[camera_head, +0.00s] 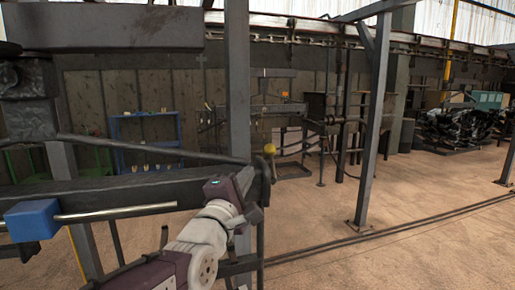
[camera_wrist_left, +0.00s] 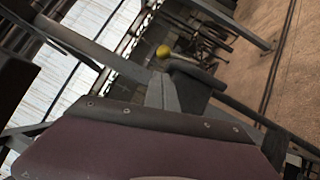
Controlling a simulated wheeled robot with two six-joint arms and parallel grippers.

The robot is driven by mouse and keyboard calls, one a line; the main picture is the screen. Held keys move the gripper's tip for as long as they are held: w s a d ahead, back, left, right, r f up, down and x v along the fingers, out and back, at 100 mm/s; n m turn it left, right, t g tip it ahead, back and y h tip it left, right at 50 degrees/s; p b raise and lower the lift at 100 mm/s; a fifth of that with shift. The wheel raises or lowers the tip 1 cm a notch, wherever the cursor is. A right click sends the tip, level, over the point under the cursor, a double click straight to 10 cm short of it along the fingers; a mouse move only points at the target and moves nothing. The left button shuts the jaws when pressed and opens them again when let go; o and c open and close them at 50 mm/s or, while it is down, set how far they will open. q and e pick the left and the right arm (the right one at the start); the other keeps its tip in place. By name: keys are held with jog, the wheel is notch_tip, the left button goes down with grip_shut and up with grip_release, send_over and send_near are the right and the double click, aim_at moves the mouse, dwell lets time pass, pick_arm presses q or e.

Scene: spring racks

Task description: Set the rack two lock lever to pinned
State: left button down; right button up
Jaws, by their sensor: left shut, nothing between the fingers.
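A yellow ball knob (camera_head: 270,148) stands at the right end of the dark rack beam (camera_head: 130,192), by an upright post. I take it for the end of the lock lever; its shaft is mostly hidden, and no rack number is readable. In the left wrist view the knob (camera_wrist_left: 163,51) is just beyond the grey fingertips of my left gripper (camera_wrist_left: 163,92). The gripper is shut and empty, and I see no clear contact with the knob. A dark rounded bar (camera_wrist_left: 197,77) lies right beside the fingers. In the head view my wrist hides the fingers.
A blue block (camera_head: 32,220) with a bright metal rod (camera_head: 115,212) sits in front of the beam at left. A thin dark bar (camera_head: 150,147) runs above it. A tall post (camera_head: 238,80) rises behind my wrist. The floor (camera_head: 350,265) at right is open, crossed by rails.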

aim_at(259, 169)
pick_arm(q)
jog(key=p+x, duration=0.5)
jog(key=x, duration=0.4)
jog(key=shift+w+f, duration=0.1)
jog(key=shift+w, duration=0.1)
jog(key=shift+w+d+f, duration=0.1)
jog(key=shift+w, duration=0.45)
jog(key=shift+s, duration=0.15)
